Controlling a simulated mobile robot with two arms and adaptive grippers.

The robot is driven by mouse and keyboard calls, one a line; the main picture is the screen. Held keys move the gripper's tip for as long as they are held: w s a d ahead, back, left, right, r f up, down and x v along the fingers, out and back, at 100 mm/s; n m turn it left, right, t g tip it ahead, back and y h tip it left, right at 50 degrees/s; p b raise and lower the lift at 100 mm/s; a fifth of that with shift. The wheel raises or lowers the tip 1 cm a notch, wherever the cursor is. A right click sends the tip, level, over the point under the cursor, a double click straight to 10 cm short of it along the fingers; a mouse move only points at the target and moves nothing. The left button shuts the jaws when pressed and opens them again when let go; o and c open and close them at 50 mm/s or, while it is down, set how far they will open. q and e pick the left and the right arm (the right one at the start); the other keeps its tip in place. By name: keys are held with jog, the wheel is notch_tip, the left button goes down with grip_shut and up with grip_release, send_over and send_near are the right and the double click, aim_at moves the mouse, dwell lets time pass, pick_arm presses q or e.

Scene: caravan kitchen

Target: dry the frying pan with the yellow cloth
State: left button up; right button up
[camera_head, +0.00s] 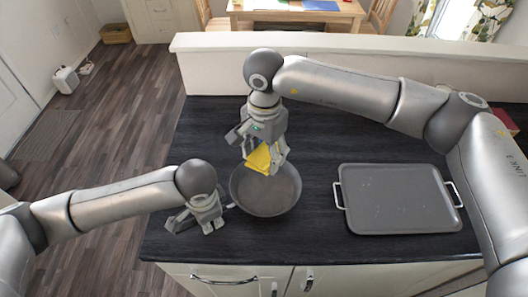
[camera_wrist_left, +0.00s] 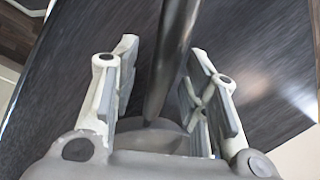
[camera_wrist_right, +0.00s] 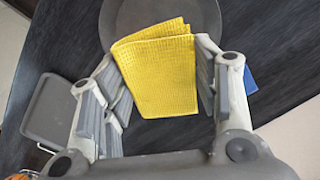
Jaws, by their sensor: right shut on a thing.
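The dark grey frying pan (camera_head: 265,205) rests on the black worktop. The folded yellow cloth (camera_head: 258,160) hangs in my right gripper (camera_head: 262,153), which is shut on it, over the pan's far side. In the right wrist view the cloth (camera_wrist_right: 160,75) hides part of the pan (camera_wrist_right: 150,12); I cannot tell if it touches the pan. My left gripper (camera_head: 198,222) is low at the pan's left. In the left wrist view its fingers are apart, with the dark pan handle (camera_wrist_left: 172,60) between them and gaps visible beside it.
A grey tray (camera_head: 395,198) with white handles lies right of the pan. A white ledge (camera_head: 340,57) runs behind the worktop. A small blue thing (camera_wrist_right: 250,82) shows beside a finger in the right wrist view. The worktop between pan and tray is clear.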

pick_arm(q)
notch_tip(320, 180, up, 12)
jog(key=s+d, duration=0.1)
jog(key=s, duration=0.1)
dwell(0.5)
jog(key=shift+d+f, duration=0.1)
jog(key=shift+f, duration=0.05)
